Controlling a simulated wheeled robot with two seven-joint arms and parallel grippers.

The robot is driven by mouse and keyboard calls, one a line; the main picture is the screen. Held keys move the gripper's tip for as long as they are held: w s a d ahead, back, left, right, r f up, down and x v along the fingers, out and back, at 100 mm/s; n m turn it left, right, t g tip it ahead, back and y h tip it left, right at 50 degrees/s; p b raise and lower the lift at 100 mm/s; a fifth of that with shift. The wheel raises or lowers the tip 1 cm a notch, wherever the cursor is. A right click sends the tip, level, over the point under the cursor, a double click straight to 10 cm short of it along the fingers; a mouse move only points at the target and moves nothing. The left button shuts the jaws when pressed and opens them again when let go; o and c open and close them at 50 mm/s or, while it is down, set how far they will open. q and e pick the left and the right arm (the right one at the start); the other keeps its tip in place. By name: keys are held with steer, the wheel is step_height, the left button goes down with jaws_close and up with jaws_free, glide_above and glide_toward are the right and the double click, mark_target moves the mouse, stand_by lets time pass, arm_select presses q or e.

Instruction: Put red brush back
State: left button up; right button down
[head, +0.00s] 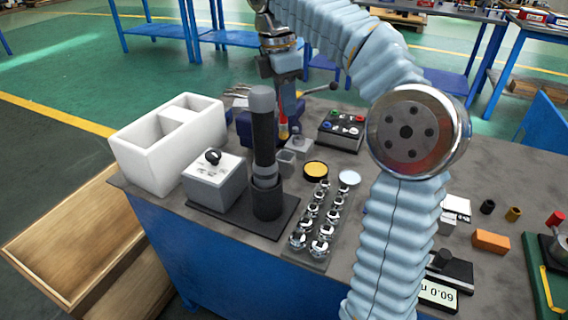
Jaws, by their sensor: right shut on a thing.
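The red brush (282,118) is upright, mostly hidden behind the gripper and the black post. A short red length with a yellowish lower part shows. My right gripper (288,104) points down and is shut on it, over the back middle of the table. The brush's lower end is close to a dark blue block (244,128), and I cannot tell whether it touches anything. My left gripper is not in view.
A black post with a grey cap (263,130) stands in front of the gripper. A white divided box (150,152) and a grey block (214,180) are left. A rack of metal pieces (317,225) and a button box (341,130) are right. My right arm hides part of the table.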

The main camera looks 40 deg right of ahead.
mark_target(285, 129)
step_height(285, 129, down, 9)
steer(key=shift+f+b, duration=0.1)
steer(key=shift+b, duration=0.55)
steer(key=shift+s, duration=0.1)
steer(key=c, duration=1.1)
jaws_free()
steer(key=shift+f, duration=0.1)
steer(key=shift+f+b, duration=0.15)
steer(key=shift+b, duration=0.3)
steer(key=shift+a+r+p, duration=0.3)
steer(key=shift+r+p, duration=0.2)
steer(key=shift+r, duration=1.8)
steer(key=shift+a+r+p, duration=0.3)
steer(key=shift+r+p, duration=0.15)
steer(key=shift+r, duration=1.9)
steer(key=shift+a+r+p, duration=0.3)
steer(key=shift+r+p, duration=0.2)
steer(key=shift+r, duration=1.8)
